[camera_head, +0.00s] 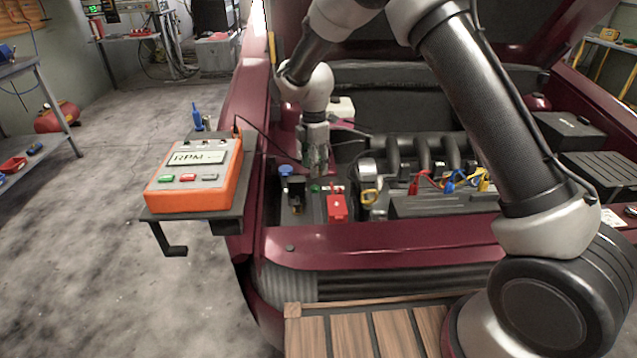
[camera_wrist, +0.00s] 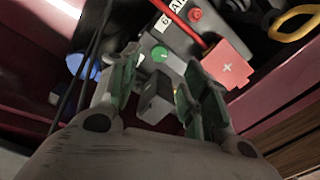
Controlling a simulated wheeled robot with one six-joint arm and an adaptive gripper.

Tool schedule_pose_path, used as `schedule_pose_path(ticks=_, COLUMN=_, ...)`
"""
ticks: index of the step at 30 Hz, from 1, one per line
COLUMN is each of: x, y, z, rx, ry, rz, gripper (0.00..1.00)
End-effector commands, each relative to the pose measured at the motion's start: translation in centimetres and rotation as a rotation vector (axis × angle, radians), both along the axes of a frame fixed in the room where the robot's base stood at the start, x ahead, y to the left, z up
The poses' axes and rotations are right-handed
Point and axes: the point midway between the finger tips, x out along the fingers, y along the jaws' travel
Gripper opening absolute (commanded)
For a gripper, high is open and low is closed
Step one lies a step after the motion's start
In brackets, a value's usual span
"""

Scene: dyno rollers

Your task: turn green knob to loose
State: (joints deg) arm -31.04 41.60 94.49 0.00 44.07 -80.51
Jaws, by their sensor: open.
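The green knob (camera_wrist: 159,53) shows in the wrist view on the top face of the battery (camera_wrist: 172,38), just beyond my fingertips. In the head view the green knob (camera_head: 315,188) is a small green spot on the battery, below my gripper (camera_head: 316,165). In the wrist view my gripper (camera_wrist: 160,85) has its two green-padded fingers spread apart. A dark grey block (camera_wrist: 155,98) shows between the fingers, nearer than the knob. I see no contact between the fingers and the knob. The knob's loose or tight marking is too small to read.
A red terminal cover with a plus sign (camera_wrist: 227,65) and red cable sit right of the knob. A blue cap (camera_head: 285,170) is to its left. An orange RPM box (camera_head: 195,175) stands on a side shelf. The dark red car front edge (camera_head: 380,245) borders the bay.

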Motion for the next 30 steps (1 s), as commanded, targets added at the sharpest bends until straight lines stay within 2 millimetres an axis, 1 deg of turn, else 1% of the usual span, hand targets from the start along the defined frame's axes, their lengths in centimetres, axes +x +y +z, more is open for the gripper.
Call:
schedule_pose_path(ticks=2, x=0.0, y=0.0, z=-0.1, rx=0.001, ry=-0.002, rz=0.016, gripper=0.46)
schedule_pose_path(ticks=5, x=0.1, y=0.0, z=-0.8, rx=0.001, ry=-0.002, rz=0.024, gripper=0.46)
schedule_pose_path(ticks=12, x=0.0, y=0.0, z=-4.8, rx=0.0, ry=0.0, rz=0.024, gripper=0.46)
schedule_pose_path(ticks=15, x=0.0, y=0.0, z=-6.2, rx=0.0, ry=0.0, rz=0.023, gripper=0.46)
schedule_pose_path(ticks=18, x=0.1, y=0.0, z=-7.2, rx=0.001, ry=-0.002, rz=0.023, gripper=0.46)
schedule_pose_path(ticks=22, x=0.1, y=0.0, z=-7.8, rx=0.001, ry=-0.002, rz=0.023, gripper=0.46)
schedule_pose_path(ticks=28, x=0.1, y=0.0, z=-7.8, rx=0.001, ry=-0.003, rz=0.023, gripper=0.46)
schedule_pose_path(ticks=29, x=0.1, y=0.0, z=-7.8, rx=0.001, ry=-0.003, rz=0.023, gripper=0.44)
schedule_pose_path(ticks=30, x=0.1, y=0.0, z=-7.8, rx=0.001, ry=-0.003, rz=0.023, gripper=0.37)
